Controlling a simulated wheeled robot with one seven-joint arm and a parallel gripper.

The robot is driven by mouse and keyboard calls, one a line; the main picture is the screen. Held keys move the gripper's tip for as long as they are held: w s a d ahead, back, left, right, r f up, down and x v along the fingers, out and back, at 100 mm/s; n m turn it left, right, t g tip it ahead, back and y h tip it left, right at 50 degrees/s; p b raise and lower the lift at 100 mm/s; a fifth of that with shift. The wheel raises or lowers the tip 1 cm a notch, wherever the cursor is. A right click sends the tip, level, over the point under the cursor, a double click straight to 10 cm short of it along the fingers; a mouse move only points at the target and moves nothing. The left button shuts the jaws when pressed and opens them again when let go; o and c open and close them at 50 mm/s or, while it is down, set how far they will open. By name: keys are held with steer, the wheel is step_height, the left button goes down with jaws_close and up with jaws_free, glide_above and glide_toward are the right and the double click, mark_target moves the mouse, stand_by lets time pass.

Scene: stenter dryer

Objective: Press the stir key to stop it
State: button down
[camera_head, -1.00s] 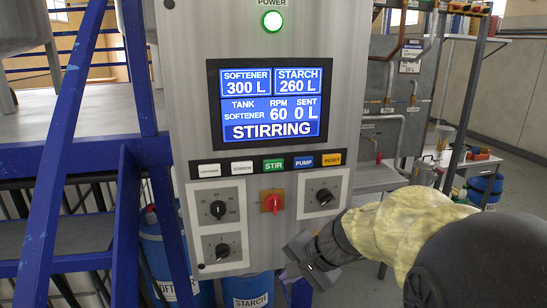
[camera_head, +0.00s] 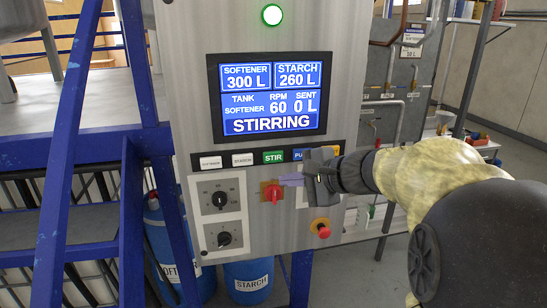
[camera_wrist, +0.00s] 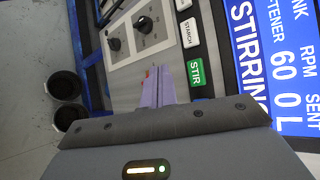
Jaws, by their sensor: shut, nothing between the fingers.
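The green STIR key (camera_head: 275,157) sits in the key row below the display, and it also shows in the wrist view (camera_wrist: 196,72). The display (camera_head: 270,97) reads STIRRING, tank SOFTENER, RPM 60, SENT 0 L. My gripper (camera_head: 283,180) is shut and empty, with its fingertips just below and slightly right of the STIR key in the head view. In the wrist view its pale purple fingers (camera_wrist: 158,72) point at the panel beside the key. I cannot tell how far the tips are from the panel. My gripper partly hides the PUMP key (camera_head: 298,154) and the key right of it.
A red rotary switch (camera_head: 272,194) is just below the fingertips. A red push button (camera_head: 321,228) is lower right. Two black dials (camera_head: 220,199) are on the left. The STARCH key (camera_head: 243,159) adjoins STIR. Blue stair rails (camera_head: 60,150) stand left.

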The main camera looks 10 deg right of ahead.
steer(key=p, duration=0.2)
glide_toward(270, 161)
steer(key=shift+w+a+f, duration=0.45)
steer(key=shift+a, duration=0.2)
steer(key=shift+w+a+f, duration=0.45)
steer(key=shift+a, duration=0.2)
steer(key=shift+w+a+f, duration=0.45)
steer(key=shift+w+a, duration=0.05)
steer(key=shift+a, duration=0.15)
steer(key=shift+w, duration=0.1)
steer(key=shift+w, duration=0.35)
steer(key=shift+s, duration=0.15)
steer(key=shift+w+d, duration=0.1)
steer(key=shift+w, duration=0.5)
stand_by(1.1)
steer(key=shift+s+b, duration=0.55)
steer(key=shift+s, duration=0.4)
